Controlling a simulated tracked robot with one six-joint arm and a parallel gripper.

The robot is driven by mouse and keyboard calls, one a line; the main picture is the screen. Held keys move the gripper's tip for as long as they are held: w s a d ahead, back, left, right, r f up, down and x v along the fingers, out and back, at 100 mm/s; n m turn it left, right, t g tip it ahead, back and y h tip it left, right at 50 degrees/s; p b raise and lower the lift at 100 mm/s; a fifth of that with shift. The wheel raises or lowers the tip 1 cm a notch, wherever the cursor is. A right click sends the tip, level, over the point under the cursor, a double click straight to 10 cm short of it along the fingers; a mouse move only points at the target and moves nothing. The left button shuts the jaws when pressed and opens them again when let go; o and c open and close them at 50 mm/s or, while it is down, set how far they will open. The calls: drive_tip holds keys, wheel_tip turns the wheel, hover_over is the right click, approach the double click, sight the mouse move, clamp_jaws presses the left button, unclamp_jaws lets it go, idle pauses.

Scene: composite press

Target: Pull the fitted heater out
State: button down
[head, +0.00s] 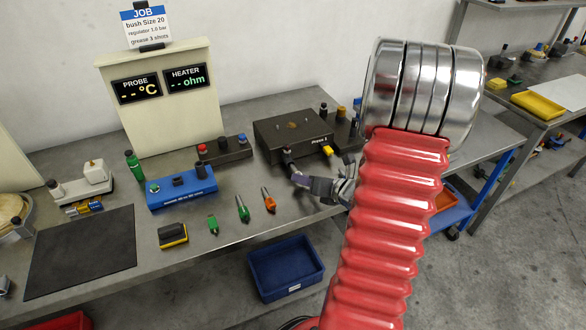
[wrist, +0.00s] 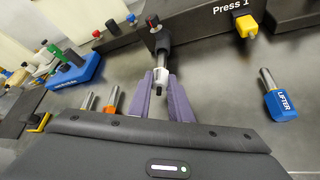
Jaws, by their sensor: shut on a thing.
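The Press 1 block (head: 275,142) is a dark box on the bench, and its front also shows in the wrist view (wrist: 200,28). The fitted heater (wrist: 161,42) shows as a dark cylinder with a white part at its near end, sticking out of the front of the block. My gripper (wrist: 161,76) is shut on the heater, with a purple finger on each side of its white end. In the head view my gripper (head: 298,179) is at the front of the block. The heater's inner end is hidden in the block.
A yellow knob (wrist: 245,26) sticks out of the block right of the heater. A blue lifter (wrist: 280,103) lies on the bench to the right. A blue bin (head: 286,268) is below the bench front.

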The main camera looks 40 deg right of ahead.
drive_tip(key=shift+s+a, duration=0.3)
drive_tip(key=shift+s, duration=0.6)
drive_tip(key=shift+s+a, duration=0.25)
drive_tip(key=shift+s, duration=0.65)
